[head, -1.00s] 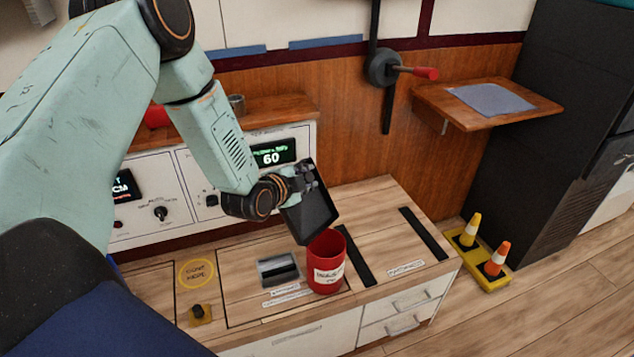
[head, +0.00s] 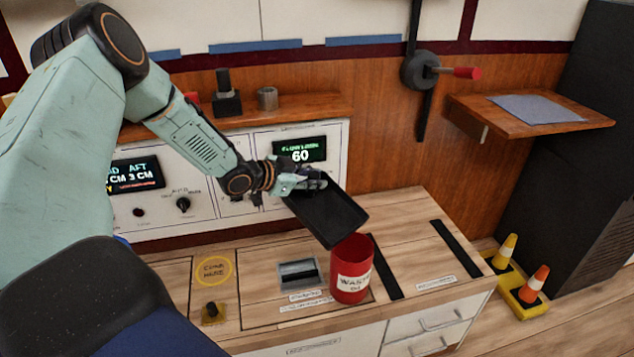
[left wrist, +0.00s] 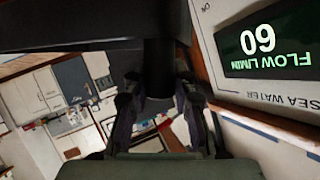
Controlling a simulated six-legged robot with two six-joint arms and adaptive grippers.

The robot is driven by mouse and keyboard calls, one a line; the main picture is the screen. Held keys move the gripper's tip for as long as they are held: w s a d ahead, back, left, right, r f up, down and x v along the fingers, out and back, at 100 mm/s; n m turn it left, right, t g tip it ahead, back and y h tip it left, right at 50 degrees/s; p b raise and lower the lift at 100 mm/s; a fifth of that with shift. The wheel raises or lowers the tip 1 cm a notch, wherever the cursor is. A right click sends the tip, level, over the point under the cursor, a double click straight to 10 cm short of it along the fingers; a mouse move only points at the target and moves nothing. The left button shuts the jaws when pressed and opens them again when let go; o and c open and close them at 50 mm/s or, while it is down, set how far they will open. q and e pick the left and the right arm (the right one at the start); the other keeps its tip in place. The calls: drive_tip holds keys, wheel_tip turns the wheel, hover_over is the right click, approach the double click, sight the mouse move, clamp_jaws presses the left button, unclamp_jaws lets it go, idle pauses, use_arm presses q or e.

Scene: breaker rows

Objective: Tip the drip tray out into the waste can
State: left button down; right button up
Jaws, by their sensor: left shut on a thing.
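A red can (head: 351,270) with a white "WASTE" label stands upright on the wooden counter. My left gripper (head: 308,182) is shut on the black drip tray (head: 330,215) at its upper left end. The tray is held above and to the left of the can, tilted, with its lower edge near the can's rim. I cannot tell whether they touch. In the left wrist view the tray shows as a dark shape (left wrist: 80,25) across the top, with a dark stem between the fingers (left wrist: 158,100). The can's inside is mostly hidden. My right gripper is not in view.
A silver-grey recessed fitting (head: 298,273) lies left of the can, and a black slot (head: 386,268) to its right. A display panel (head: 300,150) reading 60 is behind the gripper. A lever with a red handle (head: 466,73) and a wooden shelf (head: 530,115) are at the right.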

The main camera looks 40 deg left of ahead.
use_arm(q)
drive_tip(key=shift+w+a+f+n+h+b, duration=0.1)
drive_tip(key=shift+a+f+n+h+b, duration=0.15)
drive_tip(key=shift+f, duration=0.35)
drive_tip(key=shift+a+f+n+h+b, duration=0.15)
drive_tip(key=shift+a+f+n+b, duration=0.15)
drive_tip(key=shift+f, duration=0.25)
drive_tip(key=shift+w+a+f+n+h+b, duration=0.1)
drive_tip(key=shift+a+f+n+h+b, duration=0.25)
drive_tip(key=shift+f, duration=0.2)
drive_tip(key=shift+a+f+n+h+b, duration=0.2)
drive_tip(key=shift+f+n+h+b, duration=0.15)
drive_tip(key=shift+f, duration=0.15)
